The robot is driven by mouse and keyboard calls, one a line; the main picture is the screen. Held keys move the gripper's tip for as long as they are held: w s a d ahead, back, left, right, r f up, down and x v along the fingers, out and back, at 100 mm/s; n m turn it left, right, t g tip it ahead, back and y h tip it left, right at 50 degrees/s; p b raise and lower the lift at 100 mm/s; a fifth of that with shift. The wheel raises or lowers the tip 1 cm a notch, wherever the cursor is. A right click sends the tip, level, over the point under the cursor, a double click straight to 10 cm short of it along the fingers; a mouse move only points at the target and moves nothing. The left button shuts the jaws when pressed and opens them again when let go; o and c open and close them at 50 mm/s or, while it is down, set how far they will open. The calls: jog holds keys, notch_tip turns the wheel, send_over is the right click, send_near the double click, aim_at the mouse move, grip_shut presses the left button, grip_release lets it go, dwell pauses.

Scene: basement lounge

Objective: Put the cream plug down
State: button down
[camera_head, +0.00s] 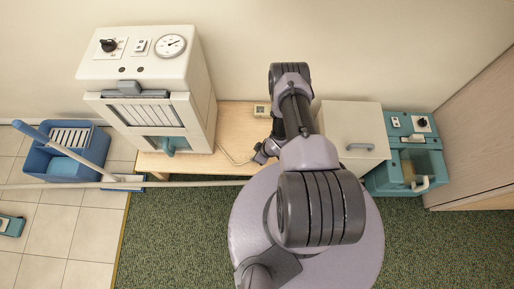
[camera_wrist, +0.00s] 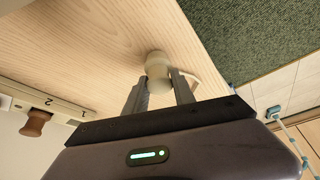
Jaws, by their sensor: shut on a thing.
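The cream plug (camera_wrist: 157,64) is a short rounded cylinder held between the two fingers of my gripper (camera_wrist: 159,88) in the wrist view. My gripper is shut on it, over the pale wooden bench top (camera_wrist: 90,50). I cannot tell whether the plug touches the wood. A pale cord (camera_wrist: 192,76) shows beside the right finger. In the head view my gripper (camera_head: 259,157) is low over the bench (camera_head: 235,120), and the plug itself is too small or hidden to make out. The cord (camera_head: 232,158) runs left from there along the bench.
A cream socket strip (camera_wrist: 52,106) marked 1 and 2 holds a brown plug (camera_wrist: 36,123); it sits at the bench's back (camera_head: 262,110). A cream machine with a dial (camera_head: 150,60) stands left, a cream cabinet (camera_head: 352,128) and teal machine (camera_head: 410,150) right. Bare wood surrounds the gripper.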

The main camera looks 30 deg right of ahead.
jog(key=shift+f, duration=0.25)
jog(key=c, duration=1.1)
grip_release()
jog(key=shift+r, duration=0.1)
jog(key=shift+o, duration=0.2)
jog(key=shift+r, duration=0.1)
jog(key=p+v, duration=0.5)
jog(key=v, duration=0.7)
jog(key=shift+p, duration=0.4)
jog(key=o, duration=0.6)
